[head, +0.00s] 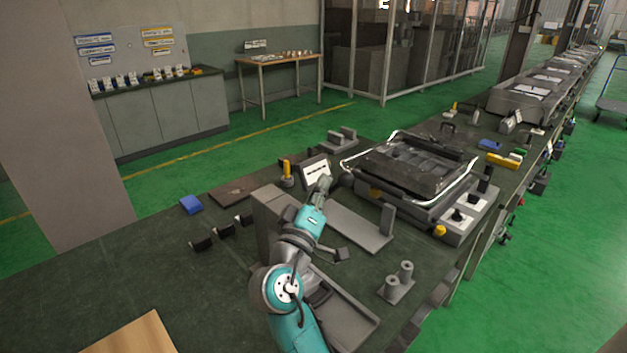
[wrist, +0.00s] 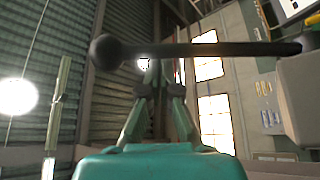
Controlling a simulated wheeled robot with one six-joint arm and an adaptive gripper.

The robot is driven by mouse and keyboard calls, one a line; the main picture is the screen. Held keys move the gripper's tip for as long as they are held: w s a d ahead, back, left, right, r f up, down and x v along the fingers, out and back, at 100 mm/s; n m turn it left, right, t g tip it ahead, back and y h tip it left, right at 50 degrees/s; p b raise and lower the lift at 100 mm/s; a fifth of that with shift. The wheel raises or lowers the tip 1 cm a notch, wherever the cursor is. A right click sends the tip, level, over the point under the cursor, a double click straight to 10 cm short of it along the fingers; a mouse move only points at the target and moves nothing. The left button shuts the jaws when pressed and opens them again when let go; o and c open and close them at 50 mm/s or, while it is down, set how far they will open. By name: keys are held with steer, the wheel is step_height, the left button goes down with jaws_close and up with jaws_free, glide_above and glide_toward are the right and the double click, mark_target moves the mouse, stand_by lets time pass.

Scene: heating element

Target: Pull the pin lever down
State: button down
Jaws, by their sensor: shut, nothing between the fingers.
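The pin lever (wrist: 220,49) shows in the wrist view as a dark, nearly horizontal bar with a ball at its left end. Its right end meets a grey block (wrist: 302,95). I cannot pick the lever out in the head view, where my arm hides part of the fixture. My gripper (wrist: 160,66) is shut and empty, with its fingertips close to the bar in the picture. I cannot tell whether they touch it. In the head view my gripper (head: 323,181) points up and away, beside a white-faced panel (head: 316,173).
The grey fixture (head: 268,203) stands beside my arm on the dark bench. A black tray-like unit with bright rails (head: 415,165) is to the right. A yellow-handled post (head: 287,170) stands behind. Two grey cylinders (head: 398,282) stand at front right.

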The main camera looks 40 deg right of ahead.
steer(key=shift+s+f, duration=0.15)
steer(key=shift+s, duration=0.05)
stand_by(0.4)
steer(key=shift+s+f+m+h, duration=0.4)
steer(key=shift+s+f+m, duration=0.4)
steer(key=shift+m, duration=0.3)
steer(key=s+f+m+g+h, duration=0.3)
steer(key=f+m+g, duration=0.7)
steer(key=m, duration=0.5)
steer(key=shift+s+d+f+h, duration=0.15)
steer(key=shift+s+f+h, duration=0.15)
steer(key=shift+s+f, duration=0.7)
steer(key=shift+w+f, duration=0.25)
steer(key=shift+w, duration=0.05)
steer(key=a, duration=1.3)
steer(key=shift+w+f, duration=0.15)
steer(key=shift+f, duration=0.1)
